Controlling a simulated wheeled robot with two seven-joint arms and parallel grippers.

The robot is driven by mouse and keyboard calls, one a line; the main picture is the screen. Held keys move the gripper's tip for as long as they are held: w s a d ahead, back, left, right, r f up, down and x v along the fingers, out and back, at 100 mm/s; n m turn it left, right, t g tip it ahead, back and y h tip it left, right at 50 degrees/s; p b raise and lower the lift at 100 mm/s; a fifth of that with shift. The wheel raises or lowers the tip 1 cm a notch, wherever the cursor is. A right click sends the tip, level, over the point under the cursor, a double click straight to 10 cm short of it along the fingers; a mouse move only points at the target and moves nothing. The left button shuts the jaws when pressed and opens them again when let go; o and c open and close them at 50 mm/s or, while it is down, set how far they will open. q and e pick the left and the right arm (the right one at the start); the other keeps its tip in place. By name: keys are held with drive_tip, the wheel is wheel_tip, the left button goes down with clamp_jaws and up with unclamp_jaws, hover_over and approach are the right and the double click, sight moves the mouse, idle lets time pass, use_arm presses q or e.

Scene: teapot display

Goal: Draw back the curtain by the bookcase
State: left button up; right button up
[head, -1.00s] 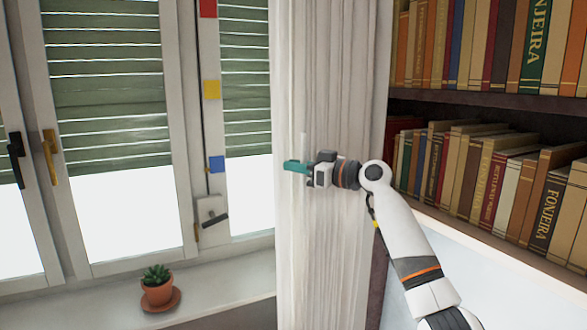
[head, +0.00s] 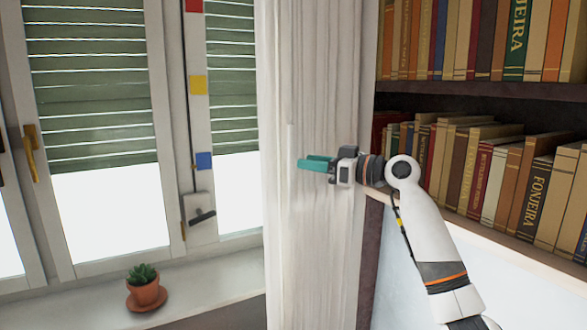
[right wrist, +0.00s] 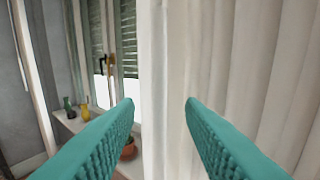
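The white curtain (head: 320,80) hangs in vertical folds between the window and the bookcase (head: 470,95). A narrow pale vertical strip (head: 292,150) shows on it near its left edge. My right gripper (head: 304,163) is in front of the curtain at mid-height, its teal fingers pointing left. In the right wrist view the two fingers (right wrist: 159,103) are apart, with the curtain's left edge (right wrist: 152,60) showing beyond the gap between them. Whether they touch the cloth I cannot tell. My left gripper is not in view.
The window (head: 95,120) with green half-lowered blinds is on the left. A potted succulent (head: 145,285) stands on the sill (head: 215,285). Two small vases (right wrist: 76,106) show farther along it in the right wrist view. Book-filled shelves are close on the right.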

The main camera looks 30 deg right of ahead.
drive_tip(key=b+v, duration=0.1)
drive_tip(key=v, duration=0.3)
drive_tip(key=shift+s, duration=0.2)
drive_tip(key=shift+w+f, duration=0.1)
